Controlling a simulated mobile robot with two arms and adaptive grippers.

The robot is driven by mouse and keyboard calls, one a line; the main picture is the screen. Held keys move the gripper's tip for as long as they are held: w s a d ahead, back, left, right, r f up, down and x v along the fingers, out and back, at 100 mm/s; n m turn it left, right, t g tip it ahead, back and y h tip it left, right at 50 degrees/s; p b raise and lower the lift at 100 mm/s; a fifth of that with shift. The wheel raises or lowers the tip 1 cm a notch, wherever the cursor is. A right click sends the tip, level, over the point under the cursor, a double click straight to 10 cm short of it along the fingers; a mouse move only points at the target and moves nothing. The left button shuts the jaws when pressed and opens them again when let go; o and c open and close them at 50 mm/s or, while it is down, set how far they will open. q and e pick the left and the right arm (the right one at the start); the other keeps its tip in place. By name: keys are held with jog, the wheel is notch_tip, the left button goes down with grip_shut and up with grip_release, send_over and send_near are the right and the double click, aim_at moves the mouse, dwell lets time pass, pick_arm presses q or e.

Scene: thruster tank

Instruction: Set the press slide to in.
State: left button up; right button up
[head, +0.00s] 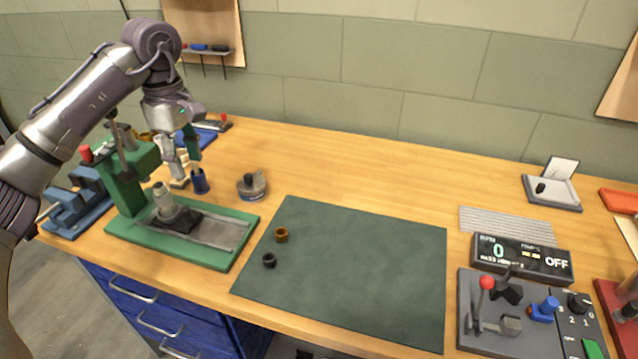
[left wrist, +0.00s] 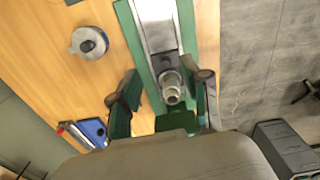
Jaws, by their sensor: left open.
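The green press (head: 128,183) stands at the left of the bench with a red knob on its handle. Its slide is a dark carriage (head: 180,219) carrying a pale cylindrical part. The carriage sits at the column end of the grey rail (head: 222,234), and the rail's right half is bare. My left gripper (head: 185,166) is open and points down by the press, seen behind it in the head view. In the left wrist view, its fingers (left wrist: 166,97) show either side of the cylinder and the green press head; contact cannot be told. My right gripper is not in view.
A round tin (head: 252,187) stands behind the press base. A blue vise (head: 76,203) is left of it. A green mat (head: 345,270) with two small rings lies to the right. A control panel (head: 510,315) is at far right.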

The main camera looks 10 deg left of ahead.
pick_arm(q)
notch_tip(320, 180, down, 14)
jog(key=n+p, duration=1)
jog(key=n, duration=2.5)
jog(key=shift+n, duration=0.3)
jog(key=d+p, duration=0.1)
jog(key=d, duration=0.2)
jog(key=shift+s, duration=0.1)
jog(key=shift+d+r, duration=0.25)
jog(key=shift+d, duration=0.35)
notch_tip(320, 180, up, 13)
jog(key=b, duration=0.3)
jog(key=s+d+f+m+t+h, duration=0.1)
jog(key=d+m+h, duration=0.5)
jog(key=d, duration=1.5)
jog(key=h, duration=0.3)
jog(key=shift+s+d+f+h, duration=0.15)
jog(key=shift+d+f+h, duration=0.1)
jog(key=shift+h, duration=0.15)
